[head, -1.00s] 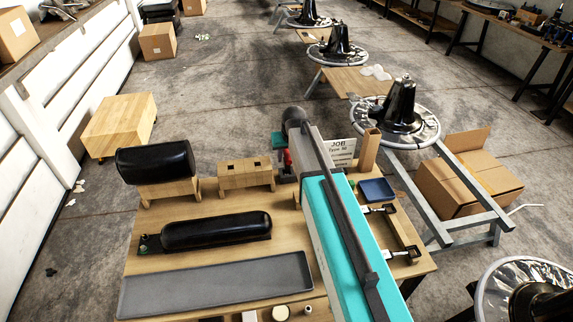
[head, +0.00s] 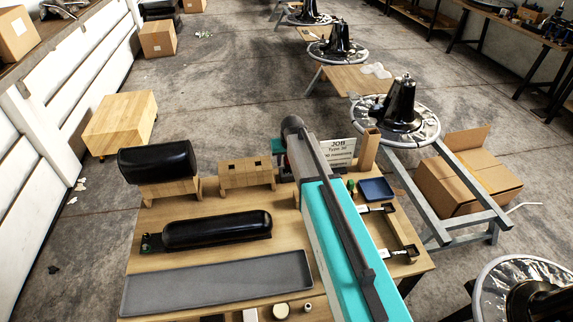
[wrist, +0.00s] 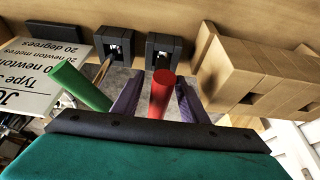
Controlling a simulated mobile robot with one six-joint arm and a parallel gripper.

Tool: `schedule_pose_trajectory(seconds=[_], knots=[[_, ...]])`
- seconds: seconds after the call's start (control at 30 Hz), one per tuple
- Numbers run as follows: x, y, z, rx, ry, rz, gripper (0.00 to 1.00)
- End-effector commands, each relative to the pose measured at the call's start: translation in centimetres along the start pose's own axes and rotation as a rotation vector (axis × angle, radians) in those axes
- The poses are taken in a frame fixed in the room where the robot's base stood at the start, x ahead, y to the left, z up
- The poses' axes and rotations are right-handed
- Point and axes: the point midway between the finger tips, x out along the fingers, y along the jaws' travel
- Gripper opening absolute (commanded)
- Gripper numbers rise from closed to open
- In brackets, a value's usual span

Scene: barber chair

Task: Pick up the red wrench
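The red wrench shows in the wrist view as a red round handle (wrist: 161,95), with its far part hidden. My gripper (wrist: 158,88) has its two purple-grey fingers on either side of this handle. A gap shows beside the handle, so the fingers look open around it and not closed on it. In the head view my gripper is mostly hidden behind my arm, at the back edge of the workbench (head: 180,208); I cannot make out the red wrench there.
A green handle (wrist: 80,86) stands close left of my gripper in the wrist view, near a printed sign (wrist: 40,75). Two dark holders (wrist: 162,45) and a wooden block stand (wrist: 240,75) are close by. A grey tray (head: 215,284) and black cylinder (head: 215,231) lie on the bench.

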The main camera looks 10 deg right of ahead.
Motion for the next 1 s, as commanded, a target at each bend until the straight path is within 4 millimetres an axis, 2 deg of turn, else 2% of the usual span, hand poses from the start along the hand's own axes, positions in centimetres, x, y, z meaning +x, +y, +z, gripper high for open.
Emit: schedule_pose_trajectory(seconds=[0.07, 0.1, 0.3, 0.33, 0.77, 1.0], knots=[[0.0, 0.0, 0.0, 0.000, 0.000, 0.000, 0.40], [0.0, 0.0, 0.0, 0.000, 0.000, 0.000, 0.36], [0.0, 0.0, 0.0, 0.000, 0.000, 0.000, 0.02], [0.0, 0.0, 0.0, 0.000, 0.000, 0.000, 0.00], [-0.2, 0.0, -0.1, 0.000, 0.002, 0.000, 0.00], [-1.4, 0.0, -0.7, 0.000, 0.002, 0.000, 0.00]])
